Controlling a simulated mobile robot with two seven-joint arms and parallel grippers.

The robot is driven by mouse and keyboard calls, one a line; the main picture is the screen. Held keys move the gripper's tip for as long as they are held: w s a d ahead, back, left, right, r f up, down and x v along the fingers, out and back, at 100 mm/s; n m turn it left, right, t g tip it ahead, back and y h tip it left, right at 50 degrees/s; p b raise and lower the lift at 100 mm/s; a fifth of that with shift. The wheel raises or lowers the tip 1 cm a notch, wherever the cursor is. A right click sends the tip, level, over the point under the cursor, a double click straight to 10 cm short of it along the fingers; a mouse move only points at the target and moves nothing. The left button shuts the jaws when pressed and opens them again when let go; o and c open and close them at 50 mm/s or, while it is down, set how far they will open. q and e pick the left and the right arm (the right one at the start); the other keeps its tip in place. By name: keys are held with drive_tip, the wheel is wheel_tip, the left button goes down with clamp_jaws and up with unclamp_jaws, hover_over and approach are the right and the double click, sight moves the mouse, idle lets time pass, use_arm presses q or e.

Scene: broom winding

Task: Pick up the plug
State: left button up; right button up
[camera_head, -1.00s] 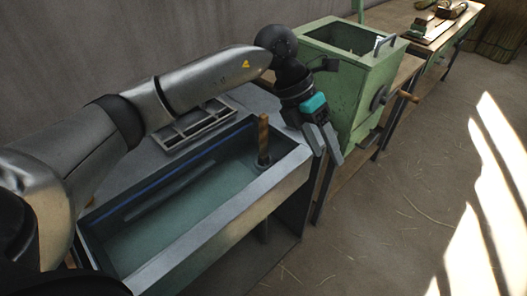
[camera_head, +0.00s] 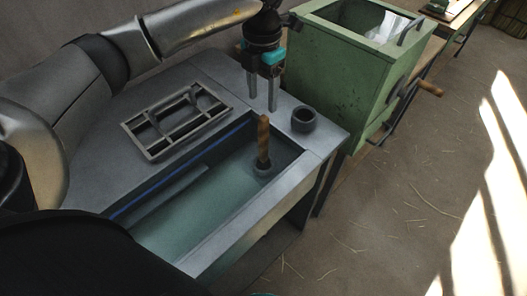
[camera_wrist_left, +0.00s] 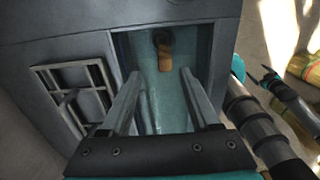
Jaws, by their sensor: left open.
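The plug has a wooden handle (camera_head: 263,138) standing upright on a dark round base (camera_head: 263,169) in the water, at the right end of the metal basin (camera_head: 222,249). In the left wrist view the plug (camera_wrist_left: 165,57) shows beyond the fingertips. My left gripper (camera_head: 262,105) is open and empty, pointing down above the basin's far rim. Its fingertips appear just above the handle top in the head view, apart from it. In the left wrist view the two fingers (camera_wrist_left: 160,74) stand wide apart. A dark jointed part at the right edge there may be my right gripper; its jaws are unclear.
A grey grate (camera_head: 177,120) lies on the ledge left of the basin. A dark ring (camera_head: 304,119) sits on the right ledge. A green box machine (camera_head: 345,75) with a crank stands behind it. The floor to the right has scattered straw.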

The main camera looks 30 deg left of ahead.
sight(262, 115)
use_arm(q)
wheel_tip(262, 115, down, 6)
drive_tip(key=shift+r+b, duration=0.2)
drive_tip(key=shift+b, duration=0.15)
drive_tip(key=f, duration=0.2)
drive_tip(key=f+b, duration=0.1)
drive_tip(key=f, duration=0.1)
drive_tip(key=shift+s+d+f, duration=0.1)
drive_tip(key=shift+s+d, duration=0.2)
drive_tip(key=shift+s, duration=0.1)
drive_tip(key=shift+f, duration=0.35)
drive_tip(key=shift+w, duration=0.1)
drive_tip(key=shift+c, duration=0.2)
drive_tip(key=c, duration=0.9)
clamp_jaws()
use_arm(e)
drive_tip(key=shift+w+d+f, duration=0.75)
drive_tip(key=shift+w+f, duration=0.15)
drive_tip(key=shift+w, duration=0.1)
drive_tip(key=shift+a, duration=0.1)
